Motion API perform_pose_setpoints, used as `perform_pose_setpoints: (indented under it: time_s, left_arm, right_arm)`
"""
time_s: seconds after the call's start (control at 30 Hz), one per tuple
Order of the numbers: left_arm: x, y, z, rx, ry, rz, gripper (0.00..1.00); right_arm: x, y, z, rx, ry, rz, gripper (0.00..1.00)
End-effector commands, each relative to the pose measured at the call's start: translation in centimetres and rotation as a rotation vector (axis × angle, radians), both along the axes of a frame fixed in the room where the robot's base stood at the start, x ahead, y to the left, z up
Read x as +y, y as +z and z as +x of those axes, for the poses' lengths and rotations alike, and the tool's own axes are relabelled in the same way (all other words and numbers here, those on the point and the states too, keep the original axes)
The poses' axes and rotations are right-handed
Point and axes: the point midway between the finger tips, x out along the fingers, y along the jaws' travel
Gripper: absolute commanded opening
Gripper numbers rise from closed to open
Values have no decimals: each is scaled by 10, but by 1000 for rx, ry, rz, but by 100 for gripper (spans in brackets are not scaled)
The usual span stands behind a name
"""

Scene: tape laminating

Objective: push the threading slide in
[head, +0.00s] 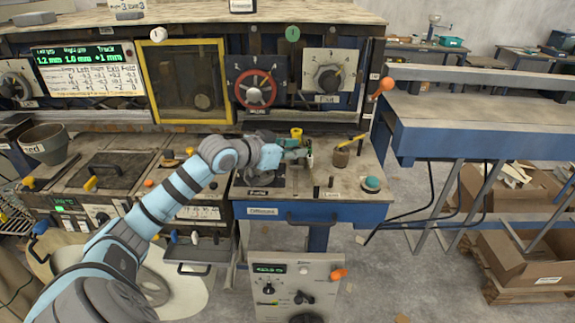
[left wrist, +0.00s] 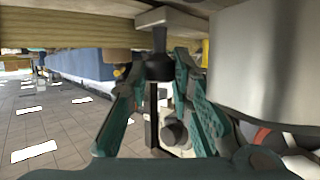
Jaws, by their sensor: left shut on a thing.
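My left gripper (head: 302,154) reaches over the right-hand work top of the machine, near its middle. In the left wrist view my left gripper (left wrist: 160,75) has its two teal fingers closed on a dark knob (left wrist: 158,66) with a narrow stem. I take this knob to be the handle of the threading slide, but its label is not readable. The slide's body and how far in it stands are hidden or too small to tell. My right gripper is in neither view.
A yellow spool-like part (head: 296,132) stands just behind the gripper. A brown cup (head: 340,158) and a teal knob (head: 372,184) are to its right. A large pale cylinder (left wrist: 265,55) is close on the right in the wrist view. A red handwheel (head: 255,89) is behind.

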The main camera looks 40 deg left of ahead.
Motion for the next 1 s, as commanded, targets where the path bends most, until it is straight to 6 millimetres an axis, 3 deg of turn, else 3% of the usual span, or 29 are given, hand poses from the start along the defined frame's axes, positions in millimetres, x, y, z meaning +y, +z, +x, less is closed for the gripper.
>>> perform_pose_setpoints:
  time_s: [0.2,0.23,0.33,0.67,0.77,1.0]
  left_arm:
    - [1,3,-2,0,2,-3,0]
    - [1,3,-2,0,2,-3,25]
    - [2,3,-3,0,5,-2,40]
    - [4,8,-3,-2,7,0,40]
    - [4,23,-2,-4,8,1,40]
    - [4,82,1,-2,9,-1,40]
  right_arm:
    - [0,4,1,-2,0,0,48]
    - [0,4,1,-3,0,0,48]
    - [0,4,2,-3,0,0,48]
    - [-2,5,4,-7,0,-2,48]
    - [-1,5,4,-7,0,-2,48]
    - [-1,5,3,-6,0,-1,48]
